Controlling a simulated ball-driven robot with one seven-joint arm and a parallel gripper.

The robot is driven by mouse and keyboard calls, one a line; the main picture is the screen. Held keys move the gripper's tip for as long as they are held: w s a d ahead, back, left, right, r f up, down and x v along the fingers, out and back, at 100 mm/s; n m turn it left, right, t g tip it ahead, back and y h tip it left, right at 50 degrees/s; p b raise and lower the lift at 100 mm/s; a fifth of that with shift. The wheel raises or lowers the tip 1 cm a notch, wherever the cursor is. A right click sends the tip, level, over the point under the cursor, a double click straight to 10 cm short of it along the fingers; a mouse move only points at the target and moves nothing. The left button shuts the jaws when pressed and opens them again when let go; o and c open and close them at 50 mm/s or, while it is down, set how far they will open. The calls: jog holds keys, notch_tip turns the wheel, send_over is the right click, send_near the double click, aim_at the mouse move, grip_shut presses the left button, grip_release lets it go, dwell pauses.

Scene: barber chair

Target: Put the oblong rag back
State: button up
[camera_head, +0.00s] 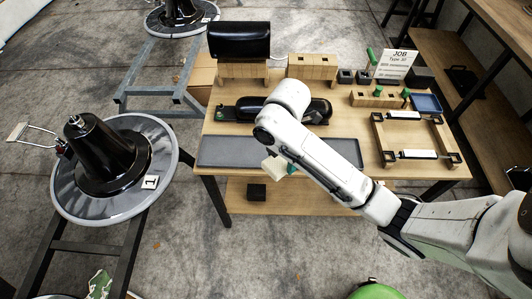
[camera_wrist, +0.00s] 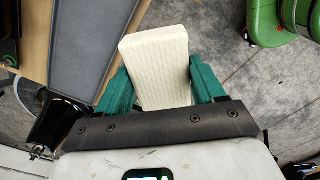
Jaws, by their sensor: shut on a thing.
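The oblong rag (camera_wrist: 157,62) is a cream, textured, flat block in the wrist view. My gripper (camera_wrist: 163,88) is shut on it, with one teal finger on each side of its near end; its far end sticks out past the fingertips. In the head view the rag (camera_head: 273,168) shows as a small pale block over the front part of the grey tray (camera_head: 230,152) on the wooden table. My arm hides most of my gripper there, leaving only a bit of green. I cannot tell the rag's height above the tray. A small blue tray (camera_head: 427,103) lies at the table's back right.
A job sign (camera_head: 396,66) stands at the back right. Wooden blocks (camera_head: 313,66) and a black cushion (camera_head: 239,41) stand at the back. White-and-black frame parts (camera_head: 410,154) lie at the right. A black chair base (camera_head: 105,155) stands left of the table.

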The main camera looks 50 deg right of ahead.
jog(key=shift+s+d+f, duration=0.1)
jog(key=shift+d, duration=0.05)
jog(key=shift+d+f, duration=0.1)
jog(key=w+d+f+b, duration=0.1)
jog(key=w+d+f, duration=0.1)
jog(key=w+f, duration=0.1)
jog(key=w+d+f, duration=0.2)
jog(key=w+f, duration=0.1)
jog(key=w, duration=0.1)
jog(key=w+d+f+b, duration=0.1)
jog(key=w+d+f, duration=0.1)
jog(key=w+f, duration=0.1)
jog(key=shift+w+d+f+b, duration=0.1)
jog(key=shift+w+d+b, duration=0.1)
jog(key=shift+w, duration=0.25)
jog(key=shift+w+d+f+b, duration=0.1)
jog(key=shift+w+d+b, duration=0.1)
jog(key=shift+w, duration=0.2)
jog(key=shift+w+d+f, duration=0.1)
jog(key=shift+f, duration=1.55)
jog(key=shift+f, duration=0.15)
